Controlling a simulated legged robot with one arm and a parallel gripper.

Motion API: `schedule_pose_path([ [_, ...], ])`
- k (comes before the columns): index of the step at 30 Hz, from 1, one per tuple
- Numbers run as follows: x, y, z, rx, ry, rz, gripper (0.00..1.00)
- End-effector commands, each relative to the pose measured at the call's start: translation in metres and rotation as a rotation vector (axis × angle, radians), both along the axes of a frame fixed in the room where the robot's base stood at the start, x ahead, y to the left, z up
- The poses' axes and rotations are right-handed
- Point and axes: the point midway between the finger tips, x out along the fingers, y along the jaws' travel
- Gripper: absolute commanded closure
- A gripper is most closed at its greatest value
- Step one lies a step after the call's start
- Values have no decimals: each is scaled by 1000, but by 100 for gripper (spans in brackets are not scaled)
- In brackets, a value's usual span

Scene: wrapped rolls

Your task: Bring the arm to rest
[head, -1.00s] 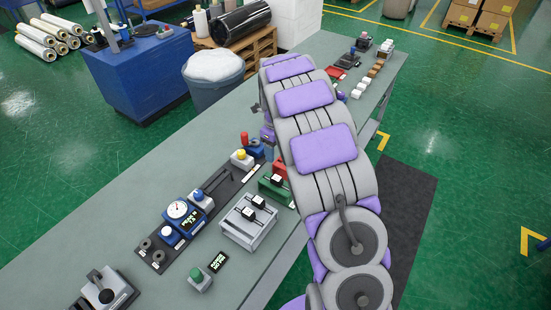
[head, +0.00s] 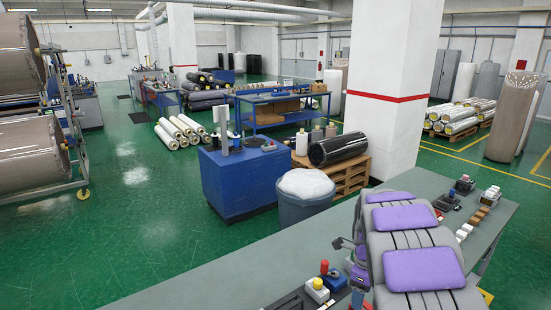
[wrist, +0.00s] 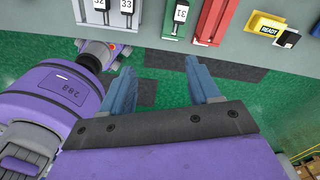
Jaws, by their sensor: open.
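My gripper (wrist: 161,66) shows in the wrist view with its two blue-grey fingers spread apart and nothing between them. It hangs over the green floor, near the edge of the grey workbench (wrist: 240,42). My purple and grey arm (head: 422,262) fills the lower right of the head view, beside the same bench. The gripper's fingers cannot be made out in the head view.
On the bench are a yellow button (head: 317,284) and a red-topped device (head: 324,268). Open green floor lies at left.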

Motion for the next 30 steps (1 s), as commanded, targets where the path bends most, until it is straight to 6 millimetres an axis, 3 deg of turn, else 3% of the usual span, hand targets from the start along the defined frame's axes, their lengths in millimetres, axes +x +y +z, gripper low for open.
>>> schedule_pose_path([
  [4, -43, 15, 22, 3, 18, 252, 39],
  [13, -134, 45, 46, 40, 59, 785, 39],
  [20, -208, 68, 50, 86, 78, 1216, 39],
  [30, -317, 95, 34, 174, 94, 1871, 39],
])
